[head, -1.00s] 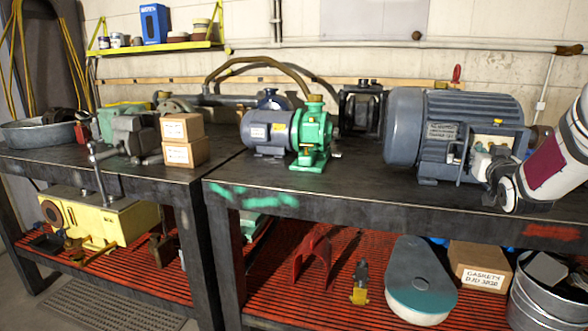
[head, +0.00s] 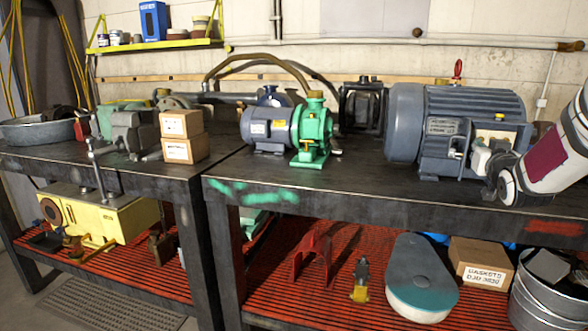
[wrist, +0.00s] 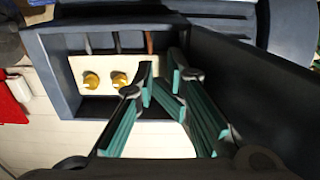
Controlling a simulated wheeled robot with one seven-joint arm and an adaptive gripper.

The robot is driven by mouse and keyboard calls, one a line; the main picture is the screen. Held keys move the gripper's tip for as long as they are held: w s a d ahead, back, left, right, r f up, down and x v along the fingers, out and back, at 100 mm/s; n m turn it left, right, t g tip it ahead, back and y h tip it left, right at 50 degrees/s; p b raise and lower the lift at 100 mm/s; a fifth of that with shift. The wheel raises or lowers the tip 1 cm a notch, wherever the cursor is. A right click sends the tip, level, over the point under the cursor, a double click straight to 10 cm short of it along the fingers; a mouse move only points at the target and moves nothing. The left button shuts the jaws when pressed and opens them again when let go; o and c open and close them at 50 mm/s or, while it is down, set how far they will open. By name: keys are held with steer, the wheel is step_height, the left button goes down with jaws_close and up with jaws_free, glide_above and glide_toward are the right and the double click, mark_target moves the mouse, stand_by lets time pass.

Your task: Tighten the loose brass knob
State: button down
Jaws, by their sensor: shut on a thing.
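The large blue-grey motor (head: 455,105) stands on the right bench with its open terminal box (wrist: 60,95) facing me. Inside the box, a cream panel (wrist: 76,66) carries two visible brass knobs, a left one (wrist: 91,80) and a middle one (wrist: 119,79), with wires above them. A third wire runs down behind the fingers, where the panel is hidden. My gripper (wrist: 160,85) is at that right-hand spot, its teal-padded fingers close together, shut on a brass knob that they mostly hide. In the head view my gripper (head: 494,163) is small and partly merged with the box.
The terminal box's dark side wall or lid (wrist: 250,80) stands close to the right of my fingers. A green and blue pump (head: 290,130) stands left of the motor.

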steer(key=shift+a+f+b, duration=0.15)
steer(key=shift+f+b, duration=0.05)
steer(key=shift+b, duration=0.1)
steer(key=shift+a+f+b, duration=0.15)
steer(key=shift+f+b, duration=0.05)
steer(key=shift+b, duration=0.15)
steer(key=b+v, duration=0.2)
steer(key=v, duration=0.4)
steer(key=shift+r, duration=0.1)
